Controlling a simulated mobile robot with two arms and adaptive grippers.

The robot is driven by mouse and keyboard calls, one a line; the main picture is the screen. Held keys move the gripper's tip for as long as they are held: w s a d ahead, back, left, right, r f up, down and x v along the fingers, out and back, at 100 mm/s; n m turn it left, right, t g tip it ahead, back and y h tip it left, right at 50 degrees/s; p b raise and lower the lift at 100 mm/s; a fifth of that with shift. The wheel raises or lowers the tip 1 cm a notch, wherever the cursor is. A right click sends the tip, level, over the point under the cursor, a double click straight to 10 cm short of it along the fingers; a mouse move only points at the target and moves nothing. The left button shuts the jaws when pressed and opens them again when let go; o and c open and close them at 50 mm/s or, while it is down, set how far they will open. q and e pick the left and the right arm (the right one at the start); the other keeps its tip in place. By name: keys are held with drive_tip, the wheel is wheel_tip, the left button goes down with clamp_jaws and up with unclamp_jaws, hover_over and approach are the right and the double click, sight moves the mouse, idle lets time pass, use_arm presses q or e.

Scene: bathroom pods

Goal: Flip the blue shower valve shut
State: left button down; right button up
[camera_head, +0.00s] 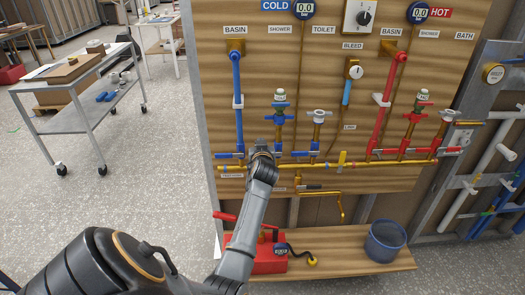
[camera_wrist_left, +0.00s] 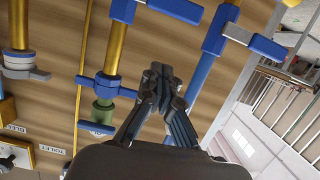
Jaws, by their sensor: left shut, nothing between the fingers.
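The blue shower valve is on the brass pipe under the cold SHOWER label, mostly hidden behind my left gripper in the head view. In the left wrist view its blue lever (camera_wrist_left: 176,9) shows at the top edge, lying crosswise to the pipe. My left gripper (camera_head: 262,146) is in front of the board, between the blue basin pipe and the shower pipe. In the left wrist view the fingers (camera_wrist_left: 161,76) are closed together and empty, apart from the lever in the picture; contact is not visible. My right gripper is not in view.
The blue basin lever (camera_head: 229,155) is just left of my gripper. The blue-green shower fitting (camera_head: 280,108) is above. A yellow pipe (camera_head: 320,166) runs across the board. A red toolbox (camera_head: 268,258) and a blue-grey bucket (camera_head: 384,242) are on the shelf below.

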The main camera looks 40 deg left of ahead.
use_arm(q)
drive_tip(key=b+v, duration=0.1)
drive_tip(key=v, duration=0.7)
drive_tip(key=shift+s+d+f, duration=0.15)
drive_tip(key=shift+f, duration=0.1)
